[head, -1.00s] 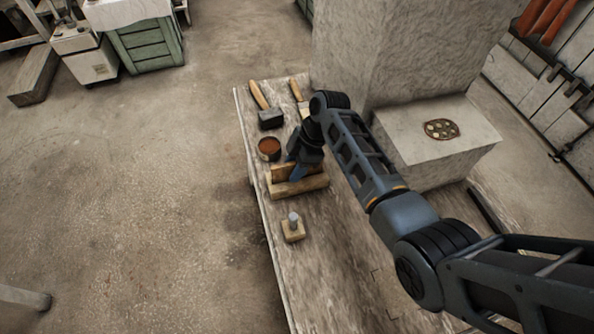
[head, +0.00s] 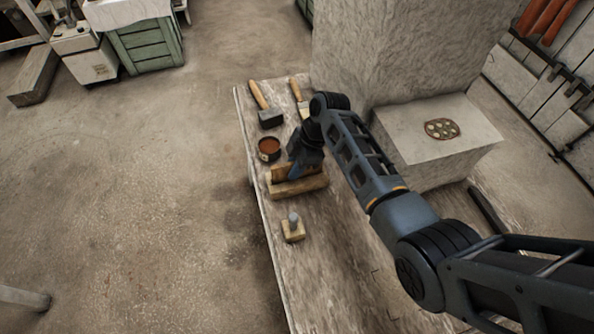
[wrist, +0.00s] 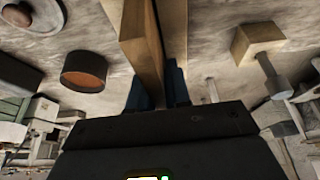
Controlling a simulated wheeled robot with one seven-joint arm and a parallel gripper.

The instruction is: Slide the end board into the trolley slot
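The end board (head: 283,173) is a flat wooden piece at my gripper (head: 296,171), close against the trolley (head: 301,187), a longer wooden block on the bench. In the wrist view the board (wrist: 143,48) runs up from between my blue fingers (wrist: 158,92), which are closed on it. The trolley (wrist: 174,28) appears just right of the board there. The slot is hidden, so I cannot tell whether the board's lower edge is in it. My gripper and arm cover the board's right part in the head view.
A small wooden block with a grey peg (head: 293,228) stands in front of the trolley. A round tin with brown contents (head: 269,149) stands behind it, near a mallet (head: 268,112) and a brush (head: 299,95). A stone block (head: 440,145) is at right. The front bench is clear.

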